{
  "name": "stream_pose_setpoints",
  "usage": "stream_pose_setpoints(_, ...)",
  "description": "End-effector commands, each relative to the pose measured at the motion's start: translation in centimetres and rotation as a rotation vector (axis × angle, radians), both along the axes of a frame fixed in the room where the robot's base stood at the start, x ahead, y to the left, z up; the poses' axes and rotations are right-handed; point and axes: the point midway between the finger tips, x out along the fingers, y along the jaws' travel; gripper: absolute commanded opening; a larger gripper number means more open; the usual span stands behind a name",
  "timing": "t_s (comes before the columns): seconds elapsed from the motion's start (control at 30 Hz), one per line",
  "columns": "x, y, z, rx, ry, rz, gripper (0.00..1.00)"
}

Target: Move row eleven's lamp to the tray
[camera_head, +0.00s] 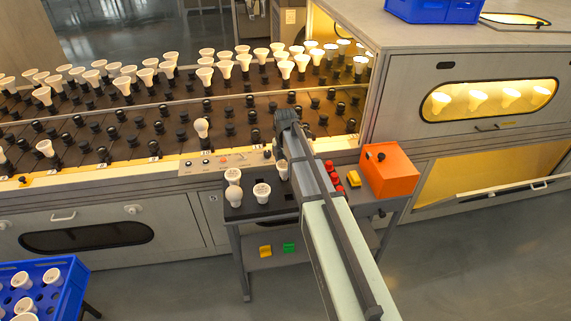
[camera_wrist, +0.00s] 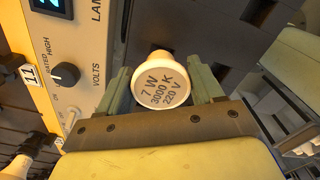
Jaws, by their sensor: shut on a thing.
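My gripper (camera_wrist: 165,92) is shut on a white lamp (camera_wrist: 162,86), one finger on each side. The lamp's round face points to the wrist camera and reads 7 W, 3000 K, 220 V. In the head view my arm hides the fingertips. A white lamp (camera_head: 282,168) shows just left of my arm; I cannot tell whether it is the held one. The dark tray (camera_head: 246,212) on a small stand carries two white lamps (camera_head: 233,195) (camera_head: 262,192) face up, with another lamp (camera_head: 232,175) behind them. A row label 11 (camera_wrist: 30,75) shows beside the control panel.
The rack (camera_head: 120,120) holds many lamps and dark empty sockets. The control panel (camera_head: 225,161) lies behind the tray. An orange box (camera_head: 388,170) and red buttons (camera_head: 333,175) stand right of my arm. A blue crate of lamps (camera_head: 40,285) is at front left.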

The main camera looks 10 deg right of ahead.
Motion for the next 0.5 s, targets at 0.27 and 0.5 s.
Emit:
stream_pose_setpoints(0.27, 0.0, 0.0, -0.7, 0.0, 0.0, 0.0, 0.35)
stream_pose_setpoints(0.5, 0.0, 0.0, -1.3, 0.0, 0.0, 0.0, 0.35)
